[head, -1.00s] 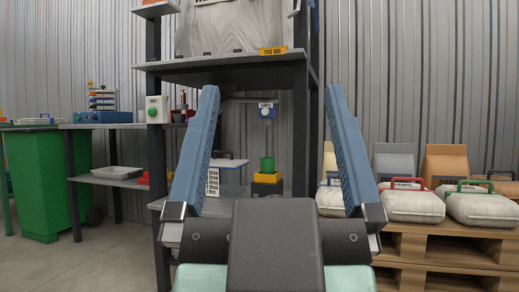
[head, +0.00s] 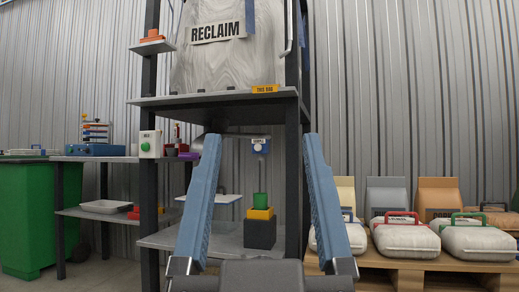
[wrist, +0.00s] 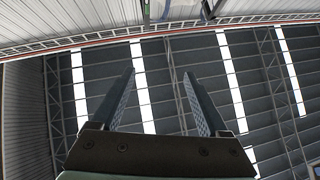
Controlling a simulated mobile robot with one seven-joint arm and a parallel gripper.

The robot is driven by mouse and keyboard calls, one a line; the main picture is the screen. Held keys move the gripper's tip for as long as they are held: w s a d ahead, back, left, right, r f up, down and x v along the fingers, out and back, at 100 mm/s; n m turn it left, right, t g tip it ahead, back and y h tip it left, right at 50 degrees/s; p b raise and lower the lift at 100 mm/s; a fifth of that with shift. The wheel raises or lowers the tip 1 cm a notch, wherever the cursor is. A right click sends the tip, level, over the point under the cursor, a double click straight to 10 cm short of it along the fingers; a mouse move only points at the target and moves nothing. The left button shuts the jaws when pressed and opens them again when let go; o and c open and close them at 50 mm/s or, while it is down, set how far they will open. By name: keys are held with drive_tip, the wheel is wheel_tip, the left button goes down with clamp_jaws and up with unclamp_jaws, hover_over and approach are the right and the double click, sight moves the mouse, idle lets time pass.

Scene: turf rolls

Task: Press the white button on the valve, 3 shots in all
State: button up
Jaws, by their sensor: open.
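The valve (head: 260,146) hangs under the big bag's shelf, with a small sign on it. It is blue and white; its button is too small to make out clearly. A green cup (head: 260,199) stands below it on a yellow and black block (head: 260,229). My gripper (head: 257,143) is open and empty, its two blue fingers pointing up on either side of the valve in the picture, nearer to me than the shelf. In the wrist view my gripper (wrist: 159,75) shows open fingers against the roof; the valve is not seen there.
A white bag marked RECLAIM (head: 225,75) sits on the upper shelf (head: 215,103). Dark posts flank the shelf opening. Pallets (head: 440,278) with sacks stand at right, a green bin (head: 30,215) at left.

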clamp_jaws()
idle(1.4)
